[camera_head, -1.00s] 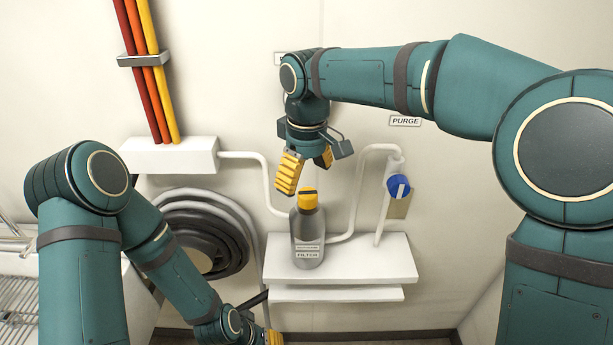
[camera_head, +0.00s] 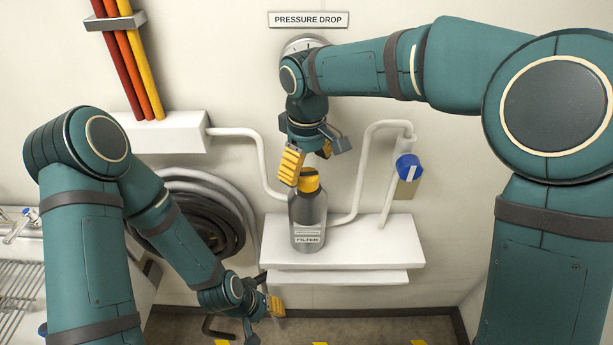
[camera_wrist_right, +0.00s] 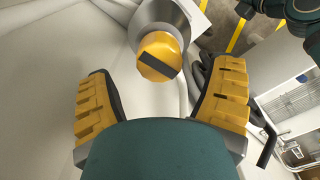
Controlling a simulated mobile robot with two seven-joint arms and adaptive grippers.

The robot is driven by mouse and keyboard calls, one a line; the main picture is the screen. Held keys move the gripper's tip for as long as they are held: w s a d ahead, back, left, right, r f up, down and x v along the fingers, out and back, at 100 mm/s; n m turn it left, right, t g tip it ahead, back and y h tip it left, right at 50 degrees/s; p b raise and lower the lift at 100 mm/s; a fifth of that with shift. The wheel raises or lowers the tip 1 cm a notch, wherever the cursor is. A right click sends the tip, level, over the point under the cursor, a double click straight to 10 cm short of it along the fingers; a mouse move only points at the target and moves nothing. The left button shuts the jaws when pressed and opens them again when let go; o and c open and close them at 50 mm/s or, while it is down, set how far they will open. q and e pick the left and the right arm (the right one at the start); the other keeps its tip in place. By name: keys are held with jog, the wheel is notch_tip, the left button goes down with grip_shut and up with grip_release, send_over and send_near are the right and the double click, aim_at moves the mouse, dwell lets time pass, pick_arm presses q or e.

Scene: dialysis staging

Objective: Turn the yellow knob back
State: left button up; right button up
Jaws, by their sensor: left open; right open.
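The yellow knob (camera_head: 310,181) sits on top of a grey bottle-shaped filter housing (camera_head: 308,215) labelled FILTER. In the right wrist view the yellow knob (camera_wrist_right: 159,57) shows a dark bar across its top. My right gripper (camera_head: 308,165) is open just above the knob, pointing down. In the right wrist view its two yellow fingers (camera_wrist_right: 160,95) stand apart, with the knob beyond and between them, not visibly touched. My left gripper (camera_head: 265,308) is low, left of the shelf, open and away from the knob.
The filter stands on a white shelf (camera_head: 345,242) with white pipes on both sides. A blue valve knob (camera_head: 409,167) is to the right. A PRESSURE DROP sign (camera_head: 308,20) and a partly hidden gauge (camera_head: 305,45) are above. Coiled dark hoses (camera_head: 200,230) hang at the left.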

aim_at(306, 173)
jog(key=shift+f, duration=1.3)
jog(key=shift+c, duration=0.3)
jog(key=c, duration=1.1)
jog(key=shift+m, duration=0.7)
jog(key=shift+c, duration=0.2)
jog(key=o, duration=1.2)
jog(key=shift+r, duration=0.1)
notch_tip(306, 173, up, 12)
